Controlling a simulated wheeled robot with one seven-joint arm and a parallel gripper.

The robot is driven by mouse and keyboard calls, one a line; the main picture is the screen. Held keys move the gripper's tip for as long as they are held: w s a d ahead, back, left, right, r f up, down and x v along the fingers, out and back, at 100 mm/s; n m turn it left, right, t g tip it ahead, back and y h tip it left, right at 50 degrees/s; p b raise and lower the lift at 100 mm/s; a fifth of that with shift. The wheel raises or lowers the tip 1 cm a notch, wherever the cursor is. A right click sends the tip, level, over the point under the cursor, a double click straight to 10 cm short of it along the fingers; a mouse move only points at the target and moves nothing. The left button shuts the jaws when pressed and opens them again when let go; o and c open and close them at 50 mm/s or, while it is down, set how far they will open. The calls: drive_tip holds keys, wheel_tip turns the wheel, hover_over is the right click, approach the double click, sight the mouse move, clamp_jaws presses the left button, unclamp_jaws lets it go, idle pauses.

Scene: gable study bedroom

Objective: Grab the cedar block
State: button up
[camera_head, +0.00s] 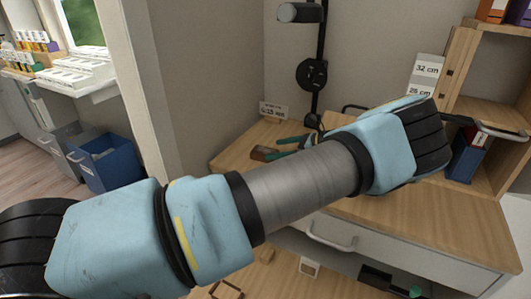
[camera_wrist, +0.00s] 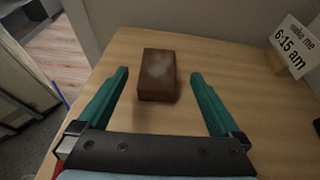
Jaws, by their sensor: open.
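The cedar block (camera_wrist: 157,76) is a reddish-brown block lying on the wooden desk top (camera_wrist: 225,65) in the wrist view. It also shows in the head view (camera_head: 264,154), small and partly covered by my gripper. My gripper (camera_wrist: 160,85) has two green fingers, spread wide with empty space between them. The block lies between the finger ends, apart from both, and reaches a little beyond the tips. In the head view, my gripper (camera_head: 285,147) is over the left part of the desk, and my arm hides much of the desk.
A card reading "6:15 am" (camera_wrist: 296,48) stands on the desk, right of the block. A black lamp stand (camera_head: 312,76) rises behind. A wooden shelf (camera_head: 463,70) with books (camera_head: 464,160) stands at right. A blue bin (camera_head: 105,162) is on the floor at left.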

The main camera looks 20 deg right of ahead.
drive_tip(key=x, duration=0.1)
drive_tip(key=p+x, duration=0.1)
drive_tip(key=x, duration=0.1)
drive_tip(key=p+x, duration=0.1)
drive_tip(key=x, duration=0.1)
drive_tip(key=shift+a+r, duration=0.1)
drive_tip(key=shift+r, duration=0.2)
drive_tip(key=shift+w+a+f, duration=0.2)
drive_tip(key=shift+w+f, duration=0.05)
drive_tip(key=shift+f, duration=0.05)
drive_tip(key=c, duration=1.5)
drive_tip(key=shift+o, duration=0.2)
drive_tip(key=shift+r, duration=0.1)
